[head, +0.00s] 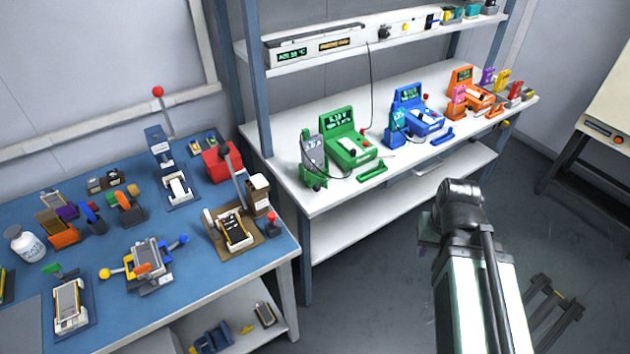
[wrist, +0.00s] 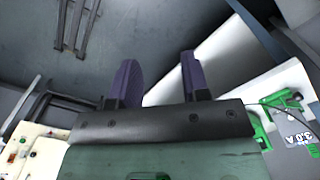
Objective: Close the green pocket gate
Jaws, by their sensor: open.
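The green tester (head: 350,140) stands on the white bench, with a small screen on its upright back. A low green bar with raised ends, which looks like the green pocket gate (head: 372,170), lies at its front right, apart from the body. The head view shows my arm but not the fingers.
The blue tester (head: 417,115) and orange tester (head: 470,88) stand farther right with similar bars. A grey unit (head: 313,158) with a cable stands left of the green tester. A blue table (head: 190,295) with several fixtures is at left. Open floor lies before the white bench.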

